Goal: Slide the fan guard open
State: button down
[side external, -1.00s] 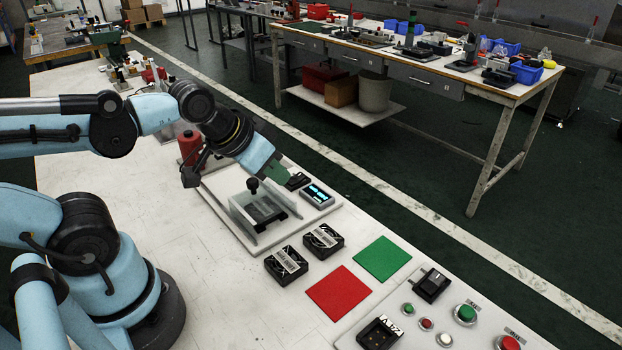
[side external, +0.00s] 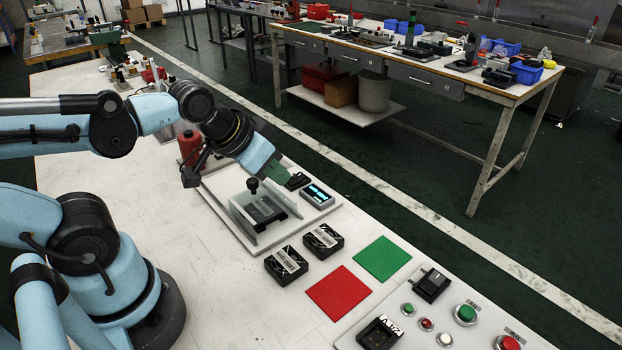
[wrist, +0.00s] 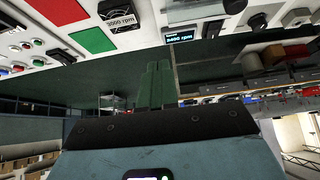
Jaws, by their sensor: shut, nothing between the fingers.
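The fan guard (side external: 244,211) is a clear panel on a pale base plate, in the middle of the side view. A black knob (side external: 252,184) stands at it, and a dark fan unit (side external: 268,211) sits inside. My gripper (side external: 283,178) has green fingers, shut and empty, just behind and to the right of the guard in the picture. Whether they touch anything there is hard to tell. In the wrist view my green fingers (wrist: 158,75) are together, with nothing between them. The guard is hard to make out in the wrist view.
A rpm display (side external: 317,195) and a black part (side external: 298,181) stand close to my fingers. Two boxed fans (side external: 286,265), a red mat (side external: 339,293) and a green mat (side external: 382,258) lie nearer.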

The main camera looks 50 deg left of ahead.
aim_at(252, 180)
jog(key=c, duration=1.6)
grip_release()
jog(key=shift+o, duration=1)
jog(key=shift+w+a+r+n, duration=0.1)
jog(key=shift+a+r+n, duration=0.1)
jog(key=shift+a+n, duration=0.1)
jog(key=o, duration=0.5)
jog(key=a+r+n+g, duration=0.4)
jog(key=a+n+g, duration=0.2)
jog(key=a+n, duration=0.1)
jog(key=shift+w+a+r, duration=0.25)
jog(key=shift+w+a, duration=0.05)
jog(key=shift+a, duration=0.4)
jog(key=shift+n+g, duration=0.6)
jog(key=shift+n, duration=0.1)
jog(key=shift+s+a+f, duration=0.1)
jog(key=shift+a+f, duration=0.05)
jog(key=shift+f, duration=1.75)
jog(key=shift+w+a+f, duration=0.1)
jog(key=shift+a+f, duration=0.1)
jog(key=shift+f, duration=1.75)
jog(key=shift+s+a+f, duration=0.1)
jog(key=shift+a+f, duration=0.05)
jog(key=shift+f, duration=1.75)
jog(key=shift+c, duration=0.3)
grip_shut()
